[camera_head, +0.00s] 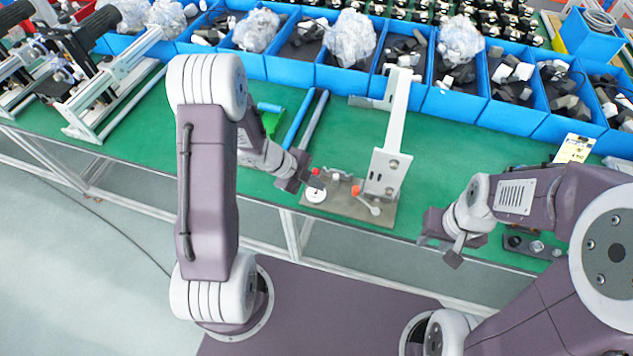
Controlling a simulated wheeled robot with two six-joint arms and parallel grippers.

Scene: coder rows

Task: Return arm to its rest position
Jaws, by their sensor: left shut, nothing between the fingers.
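My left gripper (297,182) is shut and empty, over the green worktable (140,150) next to a small metal fixture (372,212). The fixture has an upright pale bracket, a red-tipped clamp handle and a round white part. My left arm rises from the base on the left and bends over the table. My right gripper (440,250) is near the table's front edge, right of the fixture. Its dark fingers look apart, with nothing visible between them. My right arm comes in from the right and hides part of the table.
Blue bins (350,75) with dark parts and clear plastic bags line the back. Two blue rods (298,120) and a green piece (270,118) lie behind the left gripper. A metal rail frame (110,85) stands left. A yellow-white label (574,148) stands right.

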